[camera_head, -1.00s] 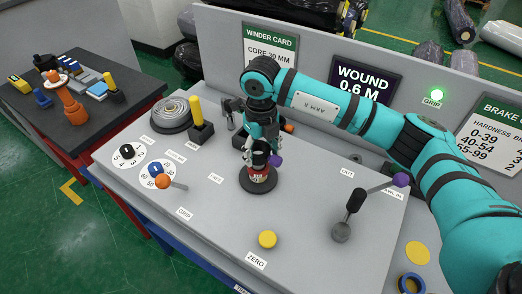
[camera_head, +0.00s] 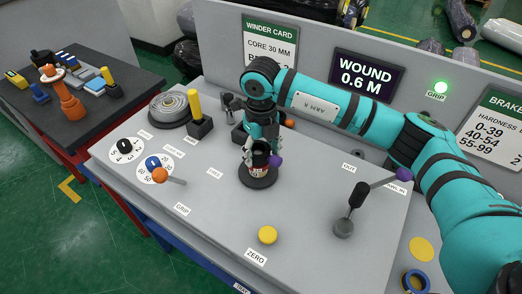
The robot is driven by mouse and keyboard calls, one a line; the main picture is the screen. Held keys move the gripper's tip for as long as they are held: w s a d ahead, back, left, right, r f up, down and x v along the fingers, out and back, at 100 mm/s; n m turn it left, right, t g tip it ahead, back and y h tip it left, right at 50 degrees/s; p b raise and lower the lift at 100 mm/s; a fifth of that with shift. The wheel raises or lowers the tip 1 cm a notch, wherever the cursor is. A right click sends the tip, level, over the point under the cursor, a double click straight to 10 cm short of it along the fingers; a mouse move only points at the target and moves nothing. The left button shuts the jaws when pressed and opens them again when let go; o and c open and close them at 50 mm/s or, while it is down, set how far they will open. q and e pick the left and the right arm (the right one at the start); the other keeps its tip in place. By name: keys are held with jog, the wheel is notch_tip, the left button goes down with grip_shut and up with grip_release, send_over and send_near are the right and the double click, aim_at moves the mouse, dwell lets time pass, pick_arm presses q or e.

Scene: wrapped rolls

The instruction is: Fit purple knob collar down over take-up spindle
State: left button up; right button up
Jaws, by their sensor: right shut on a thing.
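My right gripper (camera_head: 258,150) points straight down over the middle of the grey bench panel. It is shut on the purple knob collar (camera_head: 276,160), whose purple ball sticks out to the right of the fingers. Directly below is a round black base (camera_head: 258,181) with a red and white piece (camera_head: 257,169) standing on it, which I take for the take-up spindle. The fingers hide the collar's body and the spindle's top, so I cannot tell whether the collar is around the spindle or just above it. My left gripper is out of view.
A yellow button (camera_head: 267,235) lies in front, an orange-knobbed lever (camera_head: 160,175) to the left, and a yellow-handled block (camera_head: 198,120) behind left. The panel around the base is clear.

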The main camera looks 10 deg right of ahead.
jog(key=shift+f+b, duration=0.35)
jog(key=shift+f, duration=0.15)
jog(key=o, duration=1.4)
jog(key=shift+r, duration=0.15)
notch_tip(320, 180, up, 12)
